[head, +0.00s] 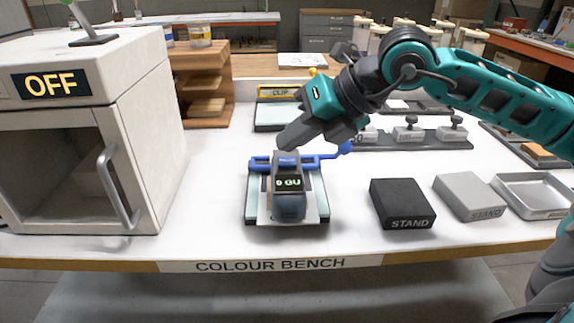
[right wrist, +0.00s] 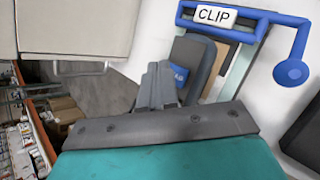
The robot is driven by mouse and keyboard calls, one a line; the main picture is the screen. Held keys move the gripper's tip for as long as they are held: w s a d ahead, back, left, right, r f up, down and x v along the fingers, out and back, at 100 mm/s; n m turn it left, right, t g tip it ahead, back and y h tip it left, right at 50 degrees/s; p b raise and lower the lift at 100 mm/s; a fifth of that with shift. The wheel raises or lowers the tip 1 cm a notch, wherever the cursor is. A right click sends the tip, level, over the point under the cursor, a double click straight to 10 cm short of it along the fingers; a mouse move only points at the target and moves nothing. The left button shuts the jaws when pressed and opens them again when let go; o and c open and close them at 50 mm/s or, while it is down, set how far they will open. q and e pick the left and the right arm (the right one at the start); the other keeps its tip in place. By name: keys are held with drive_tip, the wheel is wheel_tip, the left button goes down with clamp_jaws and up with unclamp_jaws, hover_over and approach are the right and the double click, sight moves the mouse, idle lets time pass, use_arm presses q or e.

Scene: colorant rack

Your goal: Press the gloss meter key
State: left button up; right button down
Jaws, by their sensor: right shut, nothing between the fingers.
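The gloss meter (head: 289,200) is a dark grey device on a pale card over a glass panel (head: 251,212), at the middle front of the bench. Its display reads "0 GU". Its blue key (head: 287,161) is on top, and the key also shows in the right wrist view (right wrist: 181,76), partly covered by my fingers. My right gripper (head: 284,143) is shut and empty, with its fingertips at the key end of the meter. The right wrist view shows the fingertips (right wrist: 158,68) close by the key; I cannot tell whether they touch it. My left gripper is not in view.
A blue clip (head: 328,157) with a round knob lies across the panel, close to the meter. A white oven marked OFF (head: 140,110) stands left. A black stand (head: 402,203), a grey stand (head: 470,196) and a metal tray (head: 533,193) lie right. White bench is bare between oven and panel.

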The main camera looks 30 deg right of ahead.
sight(293, 161)
idle(1.4)
idle(0.4)
drive_tip(key=shift+f+b, duration=0.4)
drive_tip(key=shift+b, duration=0.15)
drive_tip(key=shift+f+b, duration=0.35)
drive_tip(key=shift+b, duration=0.05)
idle(0.4)
drive_tip(key=shift+r, duration=0.15)
drive_tip(key=shift+r+p, duration=0.6)
drive_tip(key=shift+r, duration=0.05)
wheel_tip(293, 161, up, 5)
drive_tip(key=p, duration=0.4)
idle(0.3)
